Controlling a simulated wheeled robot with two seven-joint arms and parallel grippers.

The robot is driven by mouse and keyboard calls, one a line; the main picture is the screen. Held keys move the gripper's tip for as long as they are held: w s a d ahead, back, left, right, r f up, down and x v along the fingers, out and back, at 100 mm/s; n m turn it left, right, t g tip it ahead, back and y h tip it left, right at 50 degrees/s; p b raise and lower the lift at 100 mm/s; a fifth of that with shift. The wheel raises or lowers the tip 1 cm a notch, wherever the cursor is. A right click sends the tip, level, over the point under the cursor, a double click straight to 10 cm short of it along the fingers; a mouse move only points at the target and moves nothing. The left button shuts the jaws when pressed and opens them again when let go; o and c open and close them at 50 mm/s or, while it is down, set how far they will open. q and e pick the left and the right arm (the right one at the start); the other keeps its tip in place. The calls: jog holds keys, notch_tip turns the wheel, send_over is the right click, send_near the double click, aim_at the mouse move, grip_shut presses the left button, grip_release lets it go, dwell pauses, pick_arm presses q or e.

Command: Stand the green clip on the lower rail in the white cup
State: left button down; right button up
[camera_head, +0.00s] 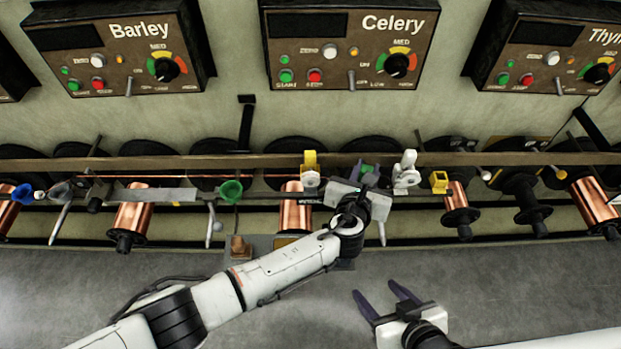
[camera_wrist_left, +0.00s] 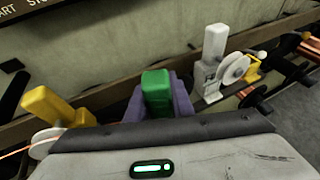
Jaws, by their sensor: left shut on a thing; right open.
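The green clip (camera_head: 367,170) is between the fingers of my left gripper (camera_head: 366,172), at the rail. In the left wrist view the green clip (camera_wrist_left: 156,92) stands up between the purple-grey fingers, which are shut on it. Its lower part is hidden by the gripper body. The lower rail (camera_head: 270,197) runs across behind my left wrist. I cannot make out a white cup for certain. My right gripper (camera_head: 377,291) is open and empty, low over the grey floor area.
A yellow guide (camera_head: 310,168) and a white wheeled guide (camera_head: 405,172) flank my left gripper closely. A green funnel-shaped cup (camera_head: 230,190) is on the rail to the left. Copper spools (camera_head: 134,205) hang along the rack.

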pick_arm(q)
jog(key=c, duration=1.5)
grip_release()
jog(key=shift+o, duration=0.2)
jog(key=p+v, duration=0.2)
jog(key=v, duration=0.1)
jog(key=shift+s+r, duration=0.1)
jog(key=shift+r, duration=0.05)
jog(key=p+v, duration=0.1)
jog(key=v, duration=0.6)
jog(key=shift+p, duration=0.4)
pick_arm(e)
jog(key=shift+s+d+r, duration=0.15)
jog(key=shift+d+r, duration=0.1)
jog(key=shift+r, duration=0.35)
jog(key=shift+s+d+r, duration=0.15)
jog(key=shift+d+r, duration=0.1)
jog(key=shift+r, duration=0.3)
jog(key=shift+a, duration=0.1)
